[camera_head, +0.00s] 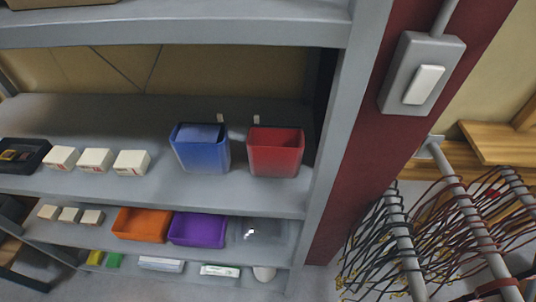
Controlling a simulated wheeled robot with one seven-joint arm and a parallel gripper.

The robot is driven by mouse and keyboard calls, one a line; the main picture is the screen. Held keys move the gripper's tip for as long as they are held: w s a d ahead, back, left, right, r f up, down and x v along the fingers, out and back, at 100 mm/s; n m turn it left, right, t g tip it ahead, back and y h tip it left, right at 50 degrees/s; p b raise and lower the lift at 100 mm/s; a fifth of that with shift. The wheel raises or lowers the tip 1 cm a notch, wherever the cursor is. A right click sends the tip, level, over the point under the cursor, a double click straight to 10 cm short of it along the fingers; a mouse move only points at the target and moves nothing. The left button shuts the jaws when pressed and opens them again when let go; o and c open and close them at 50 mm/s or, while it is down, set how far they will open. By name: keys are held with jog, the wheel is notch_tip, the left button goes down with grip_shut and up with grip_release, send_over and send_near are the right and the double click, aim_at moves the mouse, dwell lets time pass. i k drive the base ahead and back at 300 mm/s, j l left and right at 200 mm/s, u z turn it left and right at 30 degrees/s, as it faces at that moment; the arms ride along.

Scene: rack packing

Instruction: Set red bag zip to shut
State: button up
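The red bag (275,160) looks like an open-topped, box-shaped container. It stands upright on the upper grey shelf, near the right post. Its top looks open and the inside shows as a darker red. A small pale tab (256,119) stands at its back rim, towards the left; I cannot tell whether this is the zip pull. My gripper is not in view.
A blue bag (203,153) of like shape stands just left of the red one. White boxes (95,160) and a black tray (22,154) are further left. Orange (141,226) and purple (198,231) bins sit below. Hangers (385,235) crowd the right.

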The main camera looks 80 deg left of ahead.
aim_at(256, 117)
jog(key=i+j+u, duration=0.1)
jog(key=u, duration=2.35)
jog(key=i+l, duration=0.05)
jog(key=l, duration=0.05)
